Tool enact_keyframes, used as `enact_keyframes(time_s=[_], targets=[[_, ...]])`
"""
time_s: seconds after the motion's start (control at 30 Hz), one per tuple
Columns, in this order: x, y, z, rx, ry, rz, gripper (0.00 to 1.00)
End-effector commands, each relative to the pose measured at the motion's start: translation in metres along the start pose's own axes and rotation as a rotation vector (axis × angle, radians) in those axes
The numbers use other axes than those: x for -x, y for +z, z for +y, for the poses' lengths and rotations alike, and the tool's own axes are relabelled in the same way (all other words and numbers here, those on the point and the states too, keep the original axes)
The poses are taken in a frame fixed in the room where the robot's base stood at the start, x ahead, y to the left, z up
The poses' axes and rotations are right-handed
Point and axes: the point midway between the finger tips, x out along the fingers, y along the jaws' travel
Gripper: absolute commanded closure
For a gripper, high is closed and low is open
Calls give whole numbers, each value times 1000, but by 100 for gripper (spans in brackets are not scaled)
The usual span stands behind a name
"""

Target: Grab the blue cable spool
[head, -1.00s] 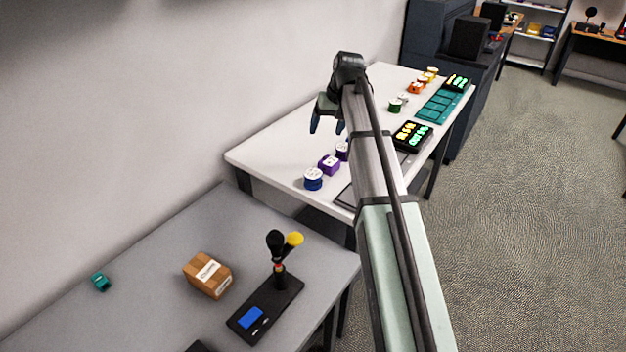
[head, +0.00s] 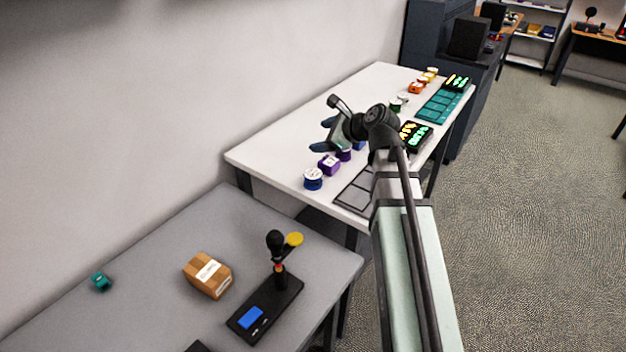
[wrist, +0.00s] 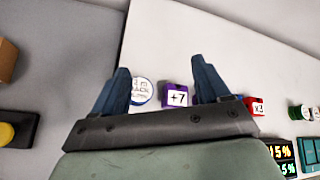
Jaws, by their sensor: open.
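A purple "+7" cube (wrist: 178,96) is right beside the blue spool, with a purple spool (head: 345,155) behind it. Another blue object (head: 359,145) is partly hidden by my gripper. A red cube (wrist: 255,106) lies farther right. The table's wall side (head: 275,140) is clear.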

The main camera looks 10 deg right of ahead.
Motion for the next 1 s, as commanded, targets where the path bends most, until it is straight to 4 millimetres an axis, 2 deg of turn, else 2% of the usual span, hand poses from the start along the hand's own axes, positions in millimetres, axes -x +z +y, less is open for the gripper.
enact_keyframes(time_s=[0.2,0.57,1.0], targets=[[12,2,6,-260,-54,-66,25],[26,5,10,-558,-100,-154,25],[-1,-31,30,-566,-98,-154,25]])
